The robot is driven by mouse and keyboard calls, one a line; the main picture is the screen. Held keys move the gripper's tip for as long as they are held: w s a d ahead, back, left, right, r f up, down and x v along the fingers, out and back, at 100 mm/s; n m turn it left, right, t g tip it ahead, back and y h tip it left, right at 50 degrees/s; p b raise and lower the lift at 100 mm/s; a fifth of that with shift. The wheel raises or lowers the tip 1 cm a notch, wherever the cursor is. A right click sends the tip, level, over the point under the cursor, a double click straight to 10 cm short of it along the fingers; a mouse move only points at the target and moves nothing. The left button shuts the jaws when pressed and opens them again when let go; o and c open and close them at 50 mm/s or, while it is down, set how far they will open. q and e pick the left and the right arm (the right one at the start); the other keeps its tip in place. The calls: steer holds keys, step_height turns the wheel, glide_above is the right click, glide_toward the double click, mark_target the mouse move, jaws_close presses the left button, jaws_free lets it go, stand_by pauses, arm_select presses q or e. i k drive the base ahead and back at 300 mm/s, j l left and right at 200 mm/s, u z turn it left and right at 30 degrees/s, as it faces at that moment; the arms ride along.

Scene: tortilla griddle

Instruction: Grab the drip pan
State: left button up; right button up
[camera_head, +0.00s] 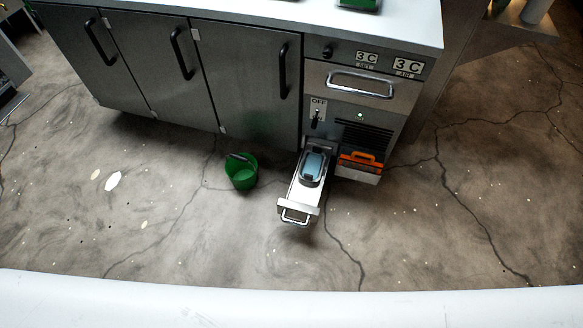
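A narrow metal tray (297,207) with a bar handle on its front, which looks like the drip pan, sticks out near floor level from the bottom of the steel cabinet. A blue-grey rounded object (314,166) sits inside it and hides part of its floor. To its right, an orange-handled piece (361,158) with an orange and white front sits at the cabinet's base; I cannot tell exactly what it is. Neither of my grippers shows in the head view.
A green bucket (241,172) stands on the floor left of the tray. The steel cabinet (240,70) has dark handles and a white top. An upper drawer (360,85) and an OFF switch (317,114) are above the tray. The cracked floor in front is clear.

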mark_target(312, 165)
steer(key=z, duration=0.5)
steer(key=i+j+z, duration=0.25)
steer(key=j, duration=0.15)
steer(key=j+z, duration=0.2)
steer(key=j, duration=0.2)
steer(key=i+j+z, duration=0.25)
steer(key=j, duration=0.2)
steer(key=j+z, duration=0.2)
steer(key=j, duration=0.2)
steer(key=j+z, duration=0.1)
steer(key=j, duration=2)
steer(key=i, duration=0.1)
